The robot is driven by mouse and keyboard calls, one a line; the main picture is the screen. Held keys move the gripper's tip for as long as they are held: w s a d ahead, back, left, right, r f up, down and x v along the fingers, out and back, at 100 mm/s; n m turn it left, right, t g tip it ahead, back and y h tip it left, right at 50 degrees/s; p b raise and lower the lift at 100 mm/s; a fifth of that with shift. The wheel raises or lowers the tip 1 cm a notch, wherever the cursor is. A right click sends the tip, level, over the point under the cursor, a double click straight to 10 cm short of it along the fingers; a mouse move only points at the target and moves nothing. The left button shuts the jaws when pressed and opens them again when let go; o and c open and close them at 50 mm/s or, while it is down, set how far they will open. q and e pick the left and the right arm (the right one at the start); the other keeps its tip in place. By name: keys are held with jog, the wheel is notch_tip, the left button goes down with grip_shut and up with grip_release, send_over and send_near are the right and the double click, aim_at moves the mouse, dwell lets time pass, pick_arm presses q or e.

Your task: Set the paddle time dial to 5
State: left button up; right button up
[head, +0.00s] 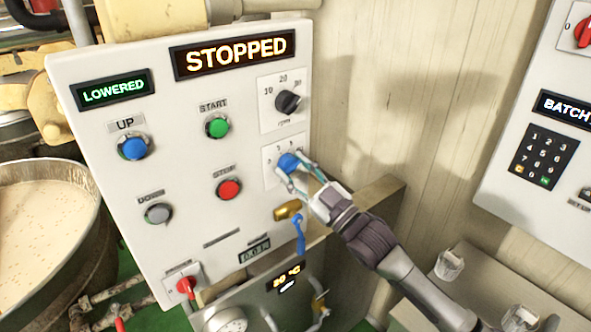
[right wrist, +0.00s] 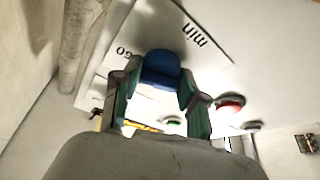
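The paddle time dial is a blue knob (head: 289,162) on a small white plate at the right side of the slanted control panel (head: 190,75). In the right wrist view the blue knob (right wrist: 160,70) sits between my fingertips, on a plate marked "min" and "60". My right gripper (head: 291,168) comes from the lower right, its green fingers on both sides of the knob and seeming to touch it. The fingers hide most of the dial's scale, so I cannot read its setting. My left gripper is in neither view.
Above the dial is a black rpm knob (head: 288,102). To its left are green start (head: 217,126) and red stop (head: 228,189) buttons. The displays read STOPPED (head: 235,54) and LOWERED (head: 113,91).

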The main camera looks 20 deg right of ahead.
jog(key=c, duration=0.4)
jog(key=shift+n, duration=0.3)
jog(key=n+g+y, duration=0.1)
jog(key=n, duration=0.2)
jog(key=shift+d+n, duration=0.1)
jog(key=shift+n, duration=0.2)
jog(key=n+g, duration=0.1)
jog(key=n+p, duration=0.1)
jog(key=n, duration=0.1)
jog(key=shift+r+g+y, duration=0.2)
jog(key=shift+g+y, duration=0.2)
jog(key=shift+w+d+n+g+p, duration=0.1)
jog(key=shift+n+g+p, duration=0.8)
jog(key=shift+n, duration=1)
jog(key=shift+f, duration=0.1)
jog(key=o, duration=1.2)
jog(key=shift+c, duration=0.2)
